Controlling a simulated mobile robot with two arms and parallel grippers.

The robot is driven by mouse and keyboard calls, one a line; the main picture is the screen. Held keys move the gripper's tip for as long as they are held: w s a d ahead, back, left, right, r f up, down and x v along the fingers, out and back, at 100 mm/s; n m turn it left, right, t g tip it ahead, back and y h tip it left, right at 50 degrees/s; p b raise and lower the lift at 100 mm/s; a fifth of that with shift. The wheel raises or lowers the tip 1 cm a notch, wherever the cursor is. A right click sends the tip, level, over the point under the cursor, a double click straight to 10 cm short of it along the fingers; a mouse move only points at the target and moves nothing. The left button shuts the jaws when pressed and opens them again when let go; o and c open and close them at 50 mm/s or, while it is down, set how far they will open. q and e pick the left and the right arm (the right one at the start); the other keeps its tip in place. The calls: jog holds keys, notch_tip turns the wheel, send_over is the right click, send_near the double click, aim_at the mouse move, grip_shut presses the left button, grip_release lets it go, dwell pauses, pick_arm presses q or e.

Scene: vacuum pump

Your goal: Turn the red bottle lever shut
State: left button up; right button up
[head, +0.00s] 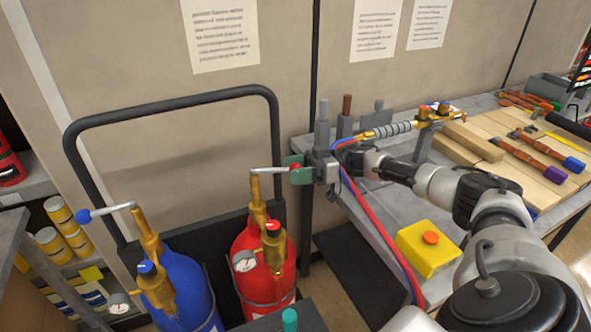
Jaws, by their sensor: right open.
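The red bottle (275,266) stands upright in a black-framed cart, with a brass valve on top. Its lever (268,170) is a light metal bar that runs roughly level from the valve stem to the right, with a red knob at its end. My right gripper (298,171) is open at the knob end of the lever, with a green finger pad showing beside it. The pads partly hide the knob, and I cannot tell whether they touch it. My left gripper is not in view.
A blue bottle (186,285) stands left of the red one, its lever (110,210) pointing left. The cart's black handle (175,100) arches behind both. Right is a workbench with a yellow box (428,248), a torch (392,130), hoses and tools on planks (470,144).

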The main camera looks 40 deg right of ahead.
jog(key=shift+d, duration=0.1)
jog(key=shift+s+d+f, duration=0.1)
jog(key=shift+d, duration=0.15)
jog(key=b+v, duration=0.3)
jog(key=v, duration=0.7)
jog(key=shift+b, duration=0.35)
